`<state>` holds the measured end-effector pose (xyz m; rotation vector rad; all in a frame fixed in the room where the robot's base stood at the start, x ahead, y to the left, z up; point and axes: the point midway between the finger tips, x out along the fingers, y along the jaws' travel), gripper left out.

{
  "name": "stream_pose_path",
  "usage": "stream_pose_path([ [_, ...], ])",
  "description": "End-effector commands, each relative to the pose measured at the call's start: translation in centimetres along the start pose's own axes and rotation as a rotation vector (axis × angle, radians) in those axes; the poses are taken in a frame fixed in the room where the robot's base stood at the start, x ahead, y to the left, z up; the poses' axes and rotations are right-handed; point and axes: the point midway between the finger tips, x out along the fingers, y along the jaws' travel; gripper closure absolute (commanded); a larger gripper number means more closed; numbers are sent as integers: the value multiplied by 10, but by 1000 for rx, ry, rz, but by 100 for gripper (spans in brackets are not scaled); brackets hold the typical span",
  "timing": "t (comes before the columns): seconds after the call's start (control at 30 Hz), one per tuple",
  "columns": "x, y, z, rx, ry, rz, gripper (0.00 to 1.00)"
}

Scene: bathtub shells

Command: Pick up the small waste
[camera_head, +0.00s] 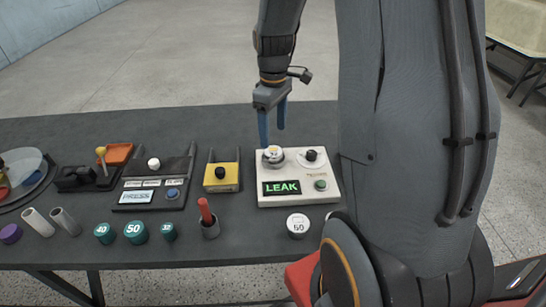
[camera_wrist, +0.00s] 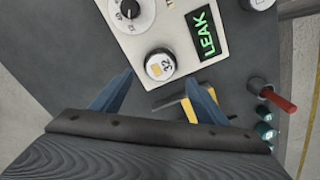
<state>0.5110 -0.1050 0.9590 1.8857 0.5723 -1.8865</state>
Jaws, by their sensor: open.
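A small white round waste fitting (camera_wrist: 160,65) marked "32", with an orange patch, sits on the white tester box in the wrist view. In the head view it (camera_head: 273,152) rests on the box's left round seat. My gripper (camera_head: 272,136) points down just above it with its blue fingers apart and nothing between them. In the wrist view my gripper's fingertips (camera_wrist: 158,77) stand to either side below the fitting in the picture. A larger white fitting (camera_head: 298,226) marked "50" stands on the table in front of the box.
The white tester box (camera_head: 327,190) shows a green "LEAK" display and has a black knob. A yellow block (camera_head: 221,178), a grey cup with a red-handled tool (camera_head: 207,216), teal caps (camera_head: 135,232) and a black panel (camera_head: 136,200) stand to the left. The dark table (camera_head: 215,120) is clear behind.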

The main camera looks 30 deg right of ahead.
Motion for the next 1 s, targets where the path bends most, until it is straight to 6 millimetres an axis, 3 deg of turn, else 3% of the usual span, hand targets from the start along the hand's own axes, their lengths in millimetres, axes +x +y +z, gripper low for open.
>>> stream_pose_path([
  [0.6, 62, 0, 0, 5, -1, -1, 32],
  [0.9, 66, 0, -1, 5, 0, 0, 32],
  [1.0, 66, 0, 0, 5, 0, 0, 46],
])
